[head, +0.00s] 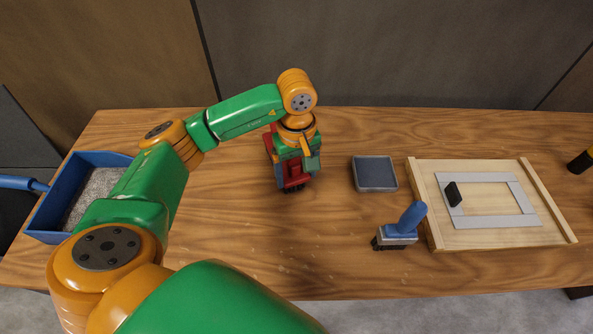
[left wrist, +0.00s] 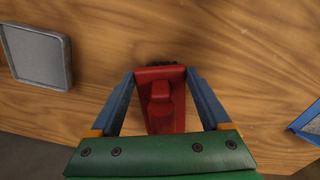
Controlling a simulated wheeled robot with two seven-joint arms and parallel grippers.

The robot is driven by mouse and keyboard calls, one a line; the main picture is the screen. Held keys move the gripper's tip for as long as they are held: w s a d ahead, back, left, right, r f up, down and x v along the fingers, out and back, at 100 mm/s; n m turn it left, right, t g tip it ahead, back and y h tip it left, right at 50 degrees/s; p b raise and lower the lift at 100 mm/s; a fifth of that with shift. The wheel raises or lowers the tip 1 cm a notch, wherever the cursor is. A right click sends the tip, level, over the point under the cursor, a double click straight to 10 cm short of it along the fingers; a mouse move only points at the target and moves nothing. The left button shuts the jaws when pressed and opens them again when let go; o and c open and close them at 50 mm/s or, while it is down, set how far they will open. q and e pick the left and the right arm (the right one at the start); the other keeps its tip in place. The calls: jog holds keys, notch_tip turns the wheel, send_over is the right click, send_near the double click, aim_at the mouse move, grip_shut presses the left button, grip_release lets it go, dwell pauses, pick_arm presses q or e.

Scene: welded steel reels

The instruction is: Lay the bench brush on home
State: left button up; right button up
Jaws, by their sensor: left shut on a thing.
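My left gripper (head: 297,165) is shut on a red brush with dark bristles (head: 292,183), which I take to be the bench brush. In the left wrist view the red brush (left wrist: 160,105) lies between my two blue fingers, with the dark bristles at its far end. The head view shows it over the middle of the table, bristles downward; I cannot tell whether they touch the wood. My right gripper is out of view.
A blue-handled tool with a grey body (head: 395,236) stands left of a wooden board (head: 440,235). The board bears a grey frame (head: 530,205) and a black block (head: 453,194). A blue bin of grey grit (head: 50,222) is at the left. Table is clear between brush and tray.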

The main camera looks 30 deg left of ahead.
aim_at(296, 163)
pick_arm(q)
jog(key=shift+f, duration=0.2)
jog(key=o, duration=1.5)
jog(key=shift+r, duration=0.2)
jog(key=shift+r+p, duration=1.8)
jog(key=shift+r, duration=1.05)
